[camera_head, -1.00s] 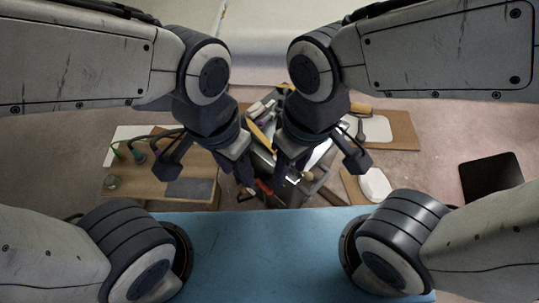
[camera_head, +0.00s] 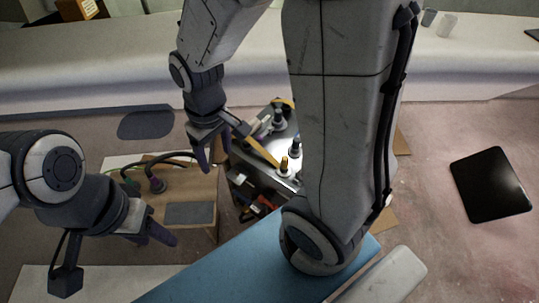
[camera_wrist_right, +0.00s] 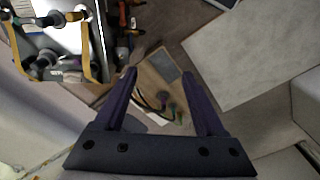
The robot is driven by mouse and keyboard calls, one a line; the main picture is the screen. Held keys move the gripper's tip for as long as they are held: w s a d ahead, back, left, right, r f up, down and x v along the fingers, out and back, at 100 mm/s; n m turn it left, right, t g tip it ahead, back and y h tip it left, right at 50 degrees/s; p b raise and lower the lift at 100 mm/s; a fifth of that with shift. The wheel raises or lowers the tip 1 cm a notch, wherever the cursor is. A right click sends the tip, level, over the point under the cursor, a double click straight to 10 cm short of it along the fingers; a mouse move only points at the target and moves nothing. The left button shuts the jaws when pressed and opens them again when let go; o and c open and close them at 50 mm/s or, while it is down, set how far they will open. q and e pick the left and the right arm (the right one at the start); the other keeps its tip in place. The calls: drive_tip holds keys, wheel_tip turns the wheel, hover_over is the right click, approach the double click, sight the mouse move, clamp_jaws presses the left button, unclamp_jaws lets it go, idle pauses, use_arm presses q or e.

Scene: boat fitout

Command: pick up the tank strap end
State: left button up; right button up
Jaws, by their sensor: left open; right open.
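A yellow-orange strap (camera_head: 262,152) lies across the top of a metal cart in the head view. In the right wrist view, yellow strap lengths (camera_wrist_right: 97,52) run along the sides of the bright tray at top left; I cannot tell which part is the tank strap end. My right gripper (camera_head: 213,160) is open and empty, left of the cart and close to the strap's upper end. In the right wrist view its fingers (camera_wrist_right: 160,74) are apart with nothing between them. My left gripper (camera_head: 158,230) is open and empty near the front left of the wooden table.
The metal cart (camera_head: 240,181) holds several bottle-like fittings and tools. A wooden table (camera_head: 202,187) with dark hoses (camera_head: 157,185) and a grey mat (camera_head: 189,213) stands to its left. A blue surface (camera_head: 225,268) lies in front. A black panel (camera_head: 490,185) is on the right floor.

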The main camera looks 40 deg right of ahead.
drive_tip(key=w+d+f+m+b, duration=0.1)
drive_tip(key=w+d+f+m, duration=0.15)
drive_tip(key=d+f, duration=0.35)
drive_tip(key=m+b, duration=0.3)
approach(284, 166)
drive_tip(key=shift+w+f, duration=0.3)
drive_tip(key=shift+w, duration=0.2)
drive_tip(key=f, duration=0.3)
drive_tip(key=f+b, duration=0.1)
drive_tip(key=shift+s+d+f, duration=0.1)
drive_tip(key=shift+d+f, duration=0.2)
drive_tip(key=shift+f, duration=3.15)
clamp_jaws()
use_arm(q)
wheel_tip(284, 166, down, 5)
drive_tip(key=shift+f+p, duration=0.2)
drive_tip(key=shift+p, duration=0.2)
use_arm(e)
wheel_tip(284, 166, up, 10)
drive_tip(key=shift+r, duration=0.1)
